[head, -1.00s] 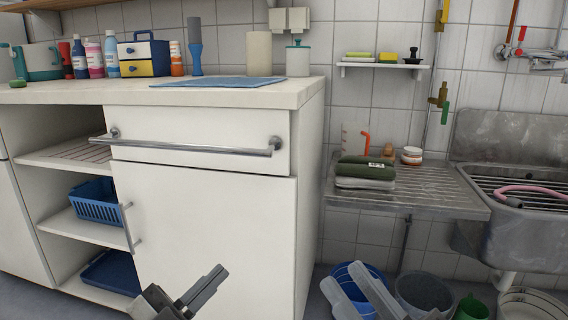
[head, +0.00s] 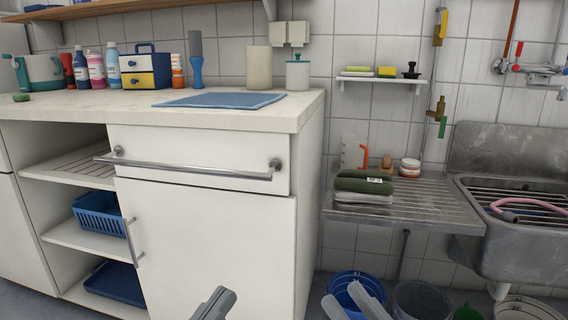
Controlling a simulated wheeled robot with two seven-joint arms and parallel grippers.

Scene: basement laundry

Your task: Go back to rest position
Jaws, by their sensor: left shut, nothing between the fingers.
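My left gripper (head: 215,303) is at the bottom edge of the head view, in front of the white cabinet door (head: 212,250). Its fingers are together with nothing between them, and the rest of it is cut off by the frame. My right gripper (head: 350,302) is at the bottom edge, in front of the blue bucket (head: 343,282). Its two fingers stand apart with nothing seen between them.
The white counter (head: 60,110) holds bottles, a small drawer box (head: 146,66) and a blue mat (head: 222,100). A towel bar (head: 190,169) sticks out from the cabinet. Folded towels (head: 363,186) lie on the metal drainboard (head: 430,205) beside the sink (head: 510,150).

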